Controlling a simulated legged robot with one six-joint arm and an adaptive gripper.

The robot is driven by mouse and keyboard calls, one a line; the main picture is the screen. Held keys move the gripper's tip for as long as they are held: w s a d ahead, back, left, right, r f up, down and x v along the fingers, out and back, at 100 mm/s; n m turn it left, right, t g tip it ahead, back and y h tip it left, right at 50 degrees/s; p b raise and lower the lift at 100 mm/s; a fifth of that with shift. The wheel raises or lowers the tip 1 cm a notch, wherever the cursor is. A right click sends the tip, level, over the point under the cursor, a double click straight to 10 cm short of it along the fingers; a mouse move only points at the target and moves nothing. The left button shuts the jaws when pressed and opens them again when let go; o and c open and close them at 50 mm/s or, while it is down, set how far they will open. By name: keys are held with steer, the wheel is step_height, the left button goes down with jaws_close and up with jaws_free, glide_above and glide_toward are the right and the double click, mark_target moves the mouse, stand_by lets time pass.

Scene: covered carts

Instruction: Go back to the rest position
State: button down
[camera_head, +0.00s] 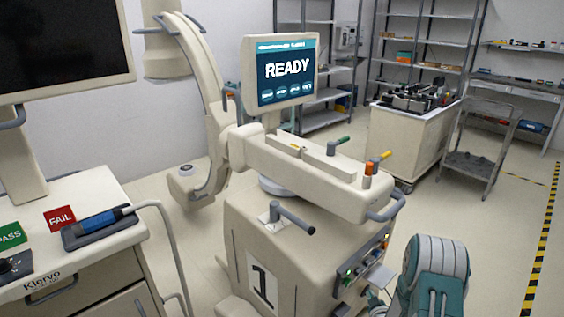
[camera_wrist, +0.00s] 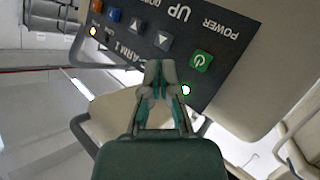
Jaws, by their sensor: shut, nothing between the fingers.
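My gripper (camera_wrist: 160,72) is shut and empty in the wrist view, its fingertips close together in front of a dark control panel (camera_wrist: 190,35). The panel carries a green power button (camera_wrist: 201,61) just right of the fingertips, grey arrow buttons (camera_wrist: 163,42) and a blue button (camera_wrist: 114,14). I cannot tell the exact gap between fingertips and panel.
A screen reading READY (camera_head: 288,68) stands above the machine. A desk (camera_head: 95,190) with PASS and FAIL cards is at left. A cream cart (camera_head: 405,138), a grey trolley (camera_head: 470,168) and shelves stand behind. Floor is open at right by a striped line (camera_head: 540,240).

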step_height(320, 180, up, 14)
steer(key=w+a+g, duration=0.2)
steer(key=a, duration=0.1)
steer(key=s+a+r+m+g, duration=0.1)
steer(key=s+a+r, duration=0.2)
steer(key=r, duration=0.4)
steer(key=s+a+r+m+g, duration=0.1)
steer(key=s+a+r, duration=0.1)
steer(key=s+r, duration=0.35)
steer(key=s+a+r+g, duration=0.1)
steer(key=s+a+r, duration=0.2)
steer(key=s, duration=0.5)
steer(key=s+a+r+m+g, duration=0.1)
steer(key=s+a+r, duration=0.3)
steer(key=s, duration=0.5)
steer(key=s+a+r+m+g+y, duration=0.1)
steer(key=s+a+r+g, duration=0.1)
steer(key=s, duration=0.6)
step_height(320, 180, up, 3)
steer(key=shift+s+a+f+g, duration=0.15)
steer(key=shift+s+a+g, duration=0.15)
steer(key=shift+a, duration=0.5)
